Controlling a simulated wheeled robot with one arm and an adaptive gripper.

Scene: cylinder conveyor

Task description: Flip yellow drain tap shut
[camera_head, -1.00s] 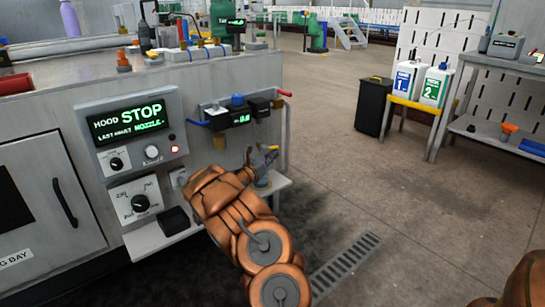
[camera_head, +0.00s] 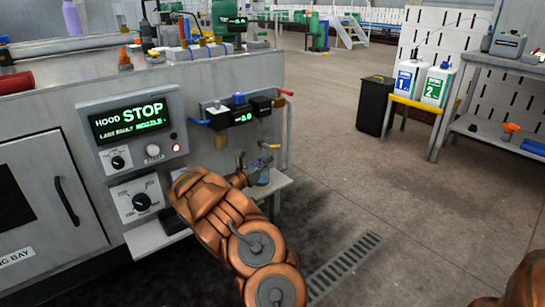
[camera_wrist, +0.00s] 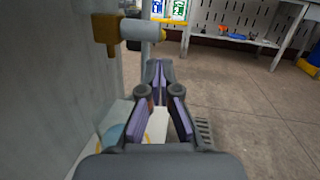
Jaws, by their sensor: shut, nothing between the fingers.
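A yellow-ochre tap body (camera_wrist: 108,36) with a grey cylinder and a yellow end ring shows at the upper left of the wrist view. It sits beside the grey cabinet wall. In the head view my gripper (camera_head: 264,160) is near the right end of the low shelf, partly hidden by my arm. The tap's lever position cannot be told.
The control panel (camera_head: 134,122) reads STOP and has knobs. A gauge unit (camera_head: 238,115) with blue and red handles is on the cabinet above my gripper. The low white shelf (camera_head: 150,240) juts out beneath. A floor grate (camera_head: 342,262) lies right; open floor extends beyond.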

